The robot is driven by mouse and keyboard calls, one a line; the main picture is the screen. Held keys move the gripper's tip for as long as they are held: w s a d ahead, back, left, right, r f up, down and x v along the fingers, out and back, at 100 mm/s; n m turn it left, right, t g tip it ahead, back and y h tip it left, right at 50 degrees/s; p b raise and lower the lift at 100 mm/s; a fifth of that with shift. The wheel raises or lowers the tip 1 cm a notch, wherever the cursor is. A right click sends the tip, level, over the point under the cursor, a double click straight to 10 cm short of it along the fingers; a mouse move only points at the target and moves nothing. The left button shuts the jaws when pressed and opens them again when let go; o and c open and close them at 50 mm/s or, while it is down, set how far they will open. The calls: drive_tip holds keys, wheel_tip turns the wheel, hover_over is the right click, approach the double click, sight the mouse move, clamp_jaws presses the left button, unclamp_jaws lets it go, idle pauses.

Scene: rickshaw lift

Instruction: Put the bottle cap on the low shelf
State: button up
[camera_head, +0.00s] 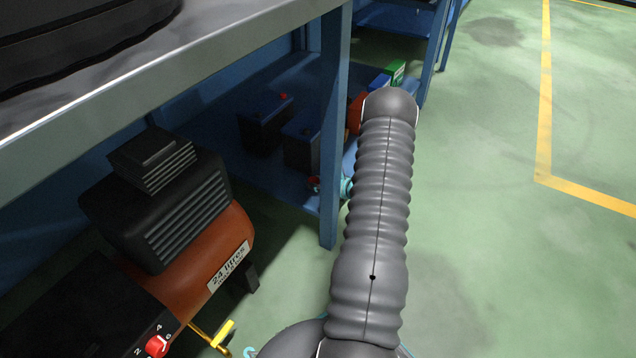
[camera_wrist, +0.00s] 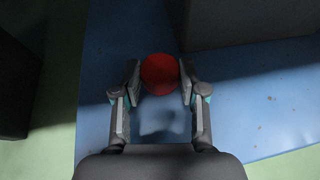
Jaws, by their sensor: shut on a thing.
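The bottle cap (camera_wrist: 160,73) is a round red thing between the two fingertips of my gripper (camera_wrist: 160,85) in the wrist view. Both fingers touch its sides and hold it. Below it in the wrist view is the blue surface of the low shelf (camera_wrist: 240,95). In the head view the low shelf (camera_head: 282,190) is the blue board under the workbench. My arm hides most of the gripper in that view. I cannot tell whether the cap touches the shelf.
Dark batteries (camera_head: 265,125) stand on the low shelf, and a dark block (camera_wrist: 245,22) shows close beyond the cap. A blue bench leg (camera_head: 333,140) stands left of my arm. An orange compressor (camera_head: 205,250) stands left. Green floor at right is clear.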

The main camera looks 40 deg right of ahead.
drive_tip(key=o, duration=0.7)
drive_tip(key=shift+f, duration=0.1)
drive_tip(key=shift+o, duration=0.2)
drive_tip(key=shift+s+d+r, duration=0.1)
drive_tip(key=shift+s+r, duration=0.1)
drive_tip(key=shift+r, duration=0.05)
drive_tip(key=shift+p+v, duration=0.5)
drive_tip(key=shift+v, duration=3)
